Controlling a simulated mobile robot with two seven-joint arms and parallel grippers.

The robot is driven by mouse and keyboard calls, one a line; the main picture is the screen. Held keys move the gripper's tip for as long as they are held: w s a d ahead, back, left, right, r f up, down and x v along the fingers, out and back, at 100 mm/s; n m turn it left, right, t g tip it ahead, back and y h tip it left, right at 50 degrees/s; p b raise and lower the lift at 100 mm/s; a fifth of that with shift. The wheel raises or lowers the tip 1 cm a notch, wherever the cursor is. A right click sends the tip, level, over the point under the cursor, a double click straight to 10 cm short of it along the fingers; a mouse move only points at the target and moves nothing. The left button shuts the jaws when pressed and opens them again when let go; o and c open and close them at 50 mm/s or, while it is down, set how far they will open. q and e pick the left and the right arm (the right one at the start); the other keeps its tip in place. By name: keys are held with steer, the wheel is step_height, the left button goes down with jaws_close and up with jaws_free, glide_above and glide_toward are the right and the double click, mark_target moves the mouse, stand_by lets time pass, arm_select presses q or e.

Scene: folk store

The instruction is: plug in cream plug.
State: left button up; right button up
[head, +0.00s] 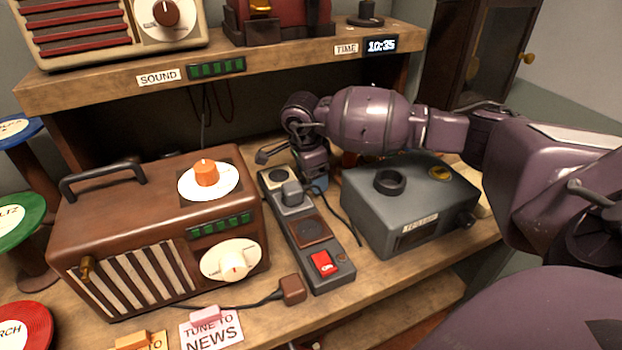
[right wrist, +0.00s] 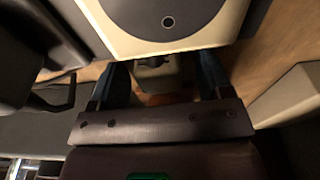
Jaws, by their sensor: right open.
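My right gripper (head: 315,178) is open and low behind the power strip (head: 306,238), between the strip and the grey box. In the right wrist view its two blue fingers stand apart (right wrist: 161,85). A small pale block (right wrist: 157,78), apparently the cream plug, shows between them; contact cannot be told. The cream plug is hidden in the head view. The strip has a cream socket (head: 278,177) at its far end, a grey plug (head: 292,193) seated in it, a brown socket (head: 314,231) and a lit red switch (head: 323,263). My left gripper is not in view.
A brown radio (head: 160,235) stands left of the strip, and the grey box (head: 410,205) stands right. A brown plug (head: 292,289) lies at the strip's near left side. A shelf (head: 290,70) overhangs the back. In the wrist view, a large cream-edged object (right wrist: 165,42) is close to the fingers.

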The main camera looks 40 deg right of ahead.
steer(key=shift+r, duration=0.1)
steer(key=c, duration=1)
steer(key=shift+o, duration=0.2)
step_height(320, 180, up, 9)
steer(key=shift+r+p, duration=0.15)
steer(key=shift+p, duration=0.4)
steer(key=shift+r, duration=0.35)
steer(key=shift+r, duration=0.1)
